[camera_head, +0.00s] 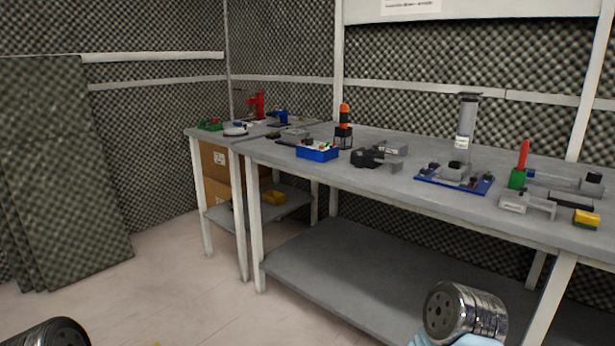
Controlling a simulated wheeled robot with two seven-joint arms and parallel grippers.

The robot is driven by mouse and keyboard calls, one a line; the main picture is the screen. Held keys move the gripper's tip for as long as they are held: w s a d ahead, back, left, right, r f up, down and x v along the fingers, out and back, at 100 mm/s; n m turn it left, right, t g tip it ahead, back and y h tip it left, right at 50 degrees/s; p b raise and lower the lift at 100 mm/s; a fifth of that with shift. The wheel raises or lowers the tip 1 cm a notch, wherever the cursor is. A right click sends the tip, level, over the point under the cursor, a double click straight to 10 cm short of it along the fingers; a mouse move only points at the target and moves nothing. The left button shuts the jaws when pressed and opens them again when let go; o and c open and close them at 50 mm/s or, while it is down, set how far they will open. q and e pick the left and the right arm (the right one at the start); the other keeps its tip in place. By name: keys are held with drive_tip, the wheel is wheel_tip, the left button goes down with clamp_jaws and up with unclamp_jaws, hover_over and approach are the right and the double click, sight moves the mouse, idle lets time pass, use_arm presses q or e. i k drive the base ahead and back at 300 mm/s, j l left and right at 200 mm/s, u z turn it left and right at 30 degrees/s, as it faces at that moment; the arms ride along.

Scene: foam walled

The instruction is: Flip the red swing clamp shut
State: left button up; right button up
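An upright red handle (523,155) stands on a small green base (517,179) on the right part of the long workbench; it looks like a clamp lever pointing up. A second red device (257,103) stands on the far bench at the left, too small to make out. I cannot tell for sure which of the two is the red swing clamp. Only round metal parts of my own arms show at the bottom edge, at the lower left and lower right. Neither gripper's fingers are in view, and both arms are well apart from the benches' tops.
The long grey workbench (400,190) holds a blue bin (317,153), an orange-and-black tool (344,125), a black vise-like device (372,158), a blue-based fixture (455,178) and a yellow block (587,218). A low shelf (370,285) lies beneath. The floor at the left is clear.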

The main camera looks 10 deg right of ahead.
sight(474, 179)
drive_tip(key=z, duration=1.3)
